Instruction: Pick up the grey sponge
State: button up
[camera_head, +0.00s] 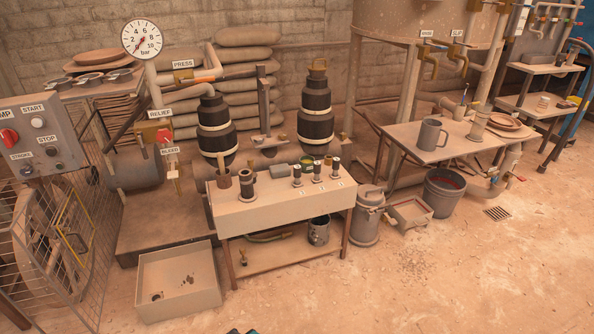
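I cannot make out a grey sponge for certain in the head view. Small items on the work bench (262,213) in the middle and on the right-hand table (410,146) are too small to tell apart fully. A grey jug (431,139) stands on the right-hand table, with stacked brown dishes (504,122) at its right end. My gripper does not show clearly. Only small dark tips, perhaps part of my arm, show at the bottom edge.
An open shallow box (178,304) lies on the floor left of the bench. A lidded bin (367,222), a small tray (408,217) and a dark bucket (443,190) stand right of it. A wire cage (45,255) is at far left. The right foreground floor is clear.

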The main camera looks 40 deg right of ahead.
aim_at(280, 171)
jog(key=u, duration=1.7)
jog(key=k, duration=0.1)
jog(key=z, duration=2.85)
jog(key=k, duration=0.9)
jog(key=u, duration=0.2)
jog(key=i, duration=0.7)
jog(key=z, duration=0.05)
